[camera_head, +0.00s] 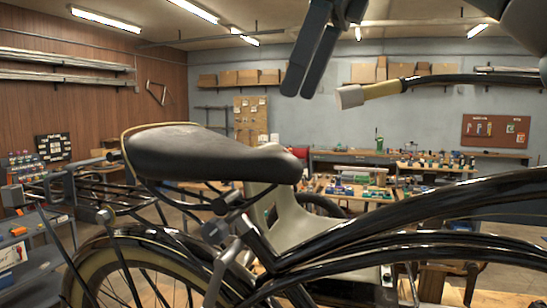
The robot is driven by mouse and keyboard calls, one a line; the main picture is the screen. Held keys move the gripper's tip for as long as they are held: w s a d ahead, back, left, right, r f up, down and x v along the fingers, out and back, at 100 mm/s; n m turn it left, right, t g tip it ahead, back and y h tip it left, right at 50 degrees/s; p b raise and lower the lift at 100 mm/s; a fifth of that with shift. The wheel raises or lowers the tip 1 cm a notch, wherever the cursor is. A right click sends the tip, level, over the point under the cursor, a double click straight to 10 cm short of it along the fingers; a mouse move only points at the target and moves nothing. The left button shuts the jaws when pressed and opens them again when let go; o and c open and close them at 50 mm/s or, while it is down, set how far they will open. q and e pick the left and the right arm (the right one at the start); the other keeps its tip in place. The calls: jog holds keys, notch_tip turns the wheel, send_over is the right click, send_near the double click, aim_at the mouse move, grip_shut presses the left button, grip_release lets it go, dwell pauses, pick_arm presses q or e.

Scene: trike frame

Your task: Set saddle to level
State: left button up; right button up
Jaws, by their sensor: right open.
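The black saddle (205,152) sits on its post at the rear of the trike frame, left of centre. Its wide rear is at the left and its nose points right. The nose shows lower in the picture than the rear, so the top slopes down to the right. A clamp (225,228) and lever show under the saddle. My right gripper (298,88) hangs in from the top, with its dark fingers pointing down, above the saddle's nose and clear of it. It is open and holds nothing. My left gripper is out of view.
Black frame tubes (400,225) curve across the lower right. A handlebar grip (382,90) juts in at the upper right, near my right gripper. The rear wheel and fender (140,262) fill the lower left. Benches with tools stand behind.

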aim_at(276, 149)
jog(key=p+x, duration=0.2)
jog(key=x, duration=1.1)
jog(key=shift+f, duration=0.1)
